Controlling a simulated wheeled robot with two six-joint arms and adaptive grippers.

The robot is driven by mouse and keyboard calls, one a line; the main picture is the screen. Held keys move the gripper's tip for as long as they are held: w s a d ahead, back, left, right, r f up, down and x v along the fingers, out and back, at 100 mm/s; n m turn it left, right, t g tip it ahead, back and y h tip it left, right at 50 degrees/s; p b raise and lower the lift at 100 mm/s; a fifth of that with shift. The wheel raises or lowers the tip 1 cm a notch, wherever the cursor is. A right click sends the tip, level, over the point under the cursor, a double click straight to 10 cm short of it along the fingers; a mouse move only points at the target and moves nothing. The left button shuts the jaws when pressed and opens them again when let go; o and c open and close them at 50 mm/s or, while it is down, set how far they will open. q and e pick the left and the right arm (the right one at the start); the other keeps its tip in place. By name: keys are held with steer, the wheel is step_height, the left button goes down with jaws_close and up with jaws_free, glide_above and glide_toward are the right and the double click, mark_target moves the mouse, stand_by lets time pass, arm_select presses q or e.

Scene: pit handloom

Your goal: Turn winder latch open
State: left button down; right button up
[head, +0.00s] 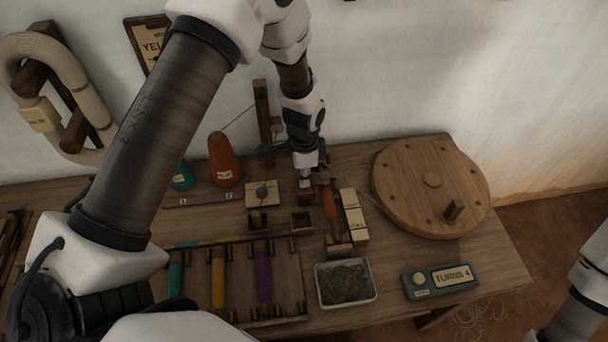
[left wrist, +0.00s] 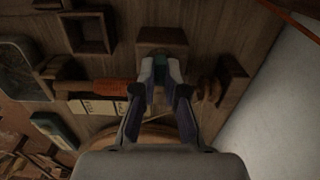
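My left gripper (head: 305,181) points down over the back of the table, between the wooden post and the round winder wheel (head: 408,190). In the left wrist view its fingers (left wrist: 161,72) are close together, with a small dark green piece (left wrist: 158,58) between the tips. This piece looks like the winder latch and sits against a wooden block (left wrist: 163,37). The fingers appear to grip it, though they partly hide it. In the head view the gripper hides the latch. My right arm shows at the right edge, its gripper out of frame.
An orange cone (head: 224,160) is to the left. A tray of dark material (head: 346,300) and a teal counter box (head: 440,282) are in front.

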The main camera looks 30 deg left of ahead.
arm_select(q)
steer(key=shift+n, duration=0.3)
steer(key=n+p, duration=0.2)
steer(key=n, duration=0.1)
steer(key=shift+r, duration=0.1)
steer(key=n+p, duration=0.2)
steer(key=n, duration=0.2)
steer(key=shift+n, duration=0.4)
steer(key=n+p, duration=0.1)
steer(key=n, duration=0.3)
steer(key=shift+n, duration=0.3)
steer(key=n+p, duration=0.1)
steer(key=n, duration=0.3)
steer(key=shift+n, duration=0.4)
steer(key=c, duration=1.2)
jaws_free()
